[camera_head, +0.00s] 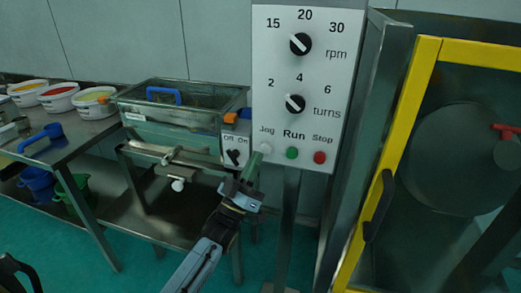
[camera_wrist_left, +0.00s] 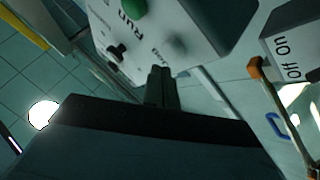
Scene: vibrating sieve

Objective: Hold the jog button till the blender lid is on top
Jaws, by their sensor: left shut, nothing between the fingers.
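The white panel (camera_head: 308,75) carries a pale Jog button (camera_head: 265,148) at its lower left, beside a green Run button (camera_head: 292,153) and a red Stop button (camera_head: 320,157). My left gripper (camera_head: 252,165) is shut and empty, its tips just below and left of the Jog button. In the left wrist view the closed fingers (camera_wrist_left: 160,82) point at the panel near the grey Jog button (camera_wrist_left: 175,45); I cannot tell whether they touch it. The blender drum (camera_head: 448,165) sits behind the yellow-framed door. A short capped neck with a red handle (camera_head: 507,130), seemingly the lid, is at its right side.
A sieve box with a blue handle (camera_head: 163,95) stands left of the panel, with an Off/On switch (camera_head: 233,156) close to my left gripper. A steel table (camera_head: 75,142) holds tubs and a blue scoop. The yellow door frame (camera_head: 390,150) stands right of the panel.

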